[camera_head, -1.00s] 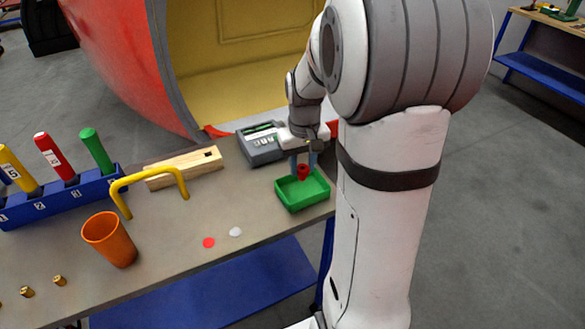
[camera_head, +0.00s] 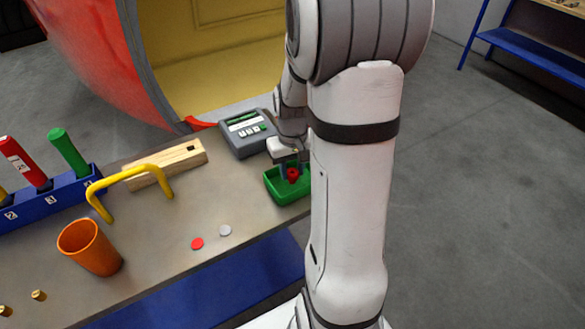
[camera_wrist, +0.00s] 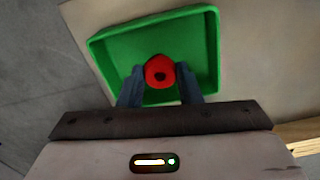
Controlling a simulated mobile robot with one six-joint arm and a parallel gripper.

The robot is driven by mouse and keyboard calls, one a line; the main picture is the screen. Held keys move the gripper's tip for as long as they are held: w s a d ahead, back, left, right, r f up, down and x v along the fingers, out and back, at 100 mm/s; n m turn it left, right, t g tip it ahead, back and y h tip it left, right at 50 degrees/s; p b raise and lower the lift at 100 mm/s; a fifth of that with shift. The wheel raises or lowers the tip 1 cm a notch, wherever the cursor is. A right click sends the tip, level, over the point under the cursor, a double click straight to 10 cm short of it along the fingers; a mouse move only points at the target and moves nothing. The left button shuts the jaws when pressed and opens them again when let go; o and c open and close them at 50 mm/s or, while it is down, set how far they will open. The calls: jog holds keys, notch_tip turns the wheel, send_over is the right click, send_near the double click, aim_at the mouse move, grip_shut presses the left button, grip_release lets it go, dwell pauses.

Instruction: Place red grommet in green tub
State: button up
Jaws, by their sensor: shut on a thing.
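The red grommet (camera_head: 293,174) is a small ring with a dark hole. It also shows in the wrist view (camera_wrist: 159,72), between the two fingertips. My gripper (camera_wrist: 160,84) is shut on it. The green tub (camera_head: 270,186) is a shallow open tray at the right end of the bench, and its rim (camera_wrist: 150,17) frames the grommet in the wrist view. My gripper (camera_head: 293,172) holds the grommet over or inside the tub. I cannot tell whether the grommet touches the tub floor. My arm hides part of the tub's right side in the head view.
A grey device (camera_head: 246,132) stands just behind the tub. A wooden block (camera_head: 165,166), yellow handle (camera_head: 130,172), orange cup (camera_head: 90,248) and blue rack (camera_head: 45,205) stand further left. A red disc (camera_head: 197,244) and white disc (camera_head: 225,230) lie in front. The bench edge is near the tub.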

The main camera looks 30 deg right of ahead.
aim_at(293, 172)
jog(key=shift+s, duration=0.1)
jog(key=shift+f, duration=0.25)
jog(key=o, duration=0.9)
jog(key=shift+o, duration=0.2)
jog(key=shift+r, duration=0.15)
notch_tip(293, 172, up, 12)
jog(key=s+a+r+n+t, duration=0.1)
jog(key=s+a+t, duration=0.1)
jog(key=s+a, duration=1)
jog(key=shift+s+a+r+t, duration=0.15)
jog(key=shift+s+t, duration=0.1)
jog(key=shift+t, duration=0.15)
